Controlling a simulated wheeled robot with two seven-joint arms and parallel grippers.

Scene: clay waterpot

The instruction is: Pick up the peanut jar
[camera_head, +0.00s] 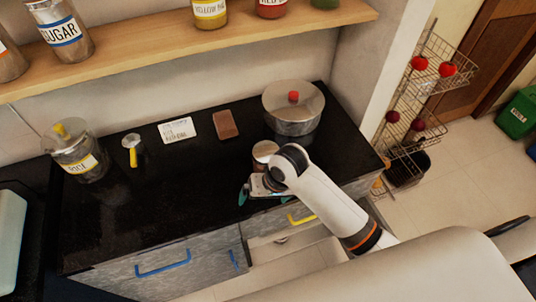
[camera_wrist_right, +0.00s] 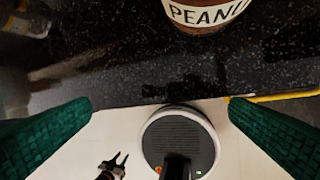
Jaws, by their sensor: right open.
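The peanut jar (camera_wrist_right: 205,14) is at the top of the right wrist view, with "PEAN" readable on its white label and its upper part cut off by the frame. In the head view the jar (camera_head: 264,150) stands near the front of the black counter, partly hidden behind my right wrist. My right gripper (camera_wrist_right: 160,110) is open and empty, its two green fingers wide apart at the counter's front edge, with the jar beyond them. The right gripper (camera_head: 260,190) also shows in the head view. A small dark form low in the wrist view may be my left gripper.
A lidded pot (camera_head: 293,122) stands behind the jar. A rice jar (camera_head: 80,160), a yellow-handled tool (camera_head: 132,150), a card (camera_head: 177,130) and a brown block (camera_head: 226,124) are on the counter (camera_head: 180,190). A drawer (camera_head: 290,240) below looks open. The counter's middle is clear.

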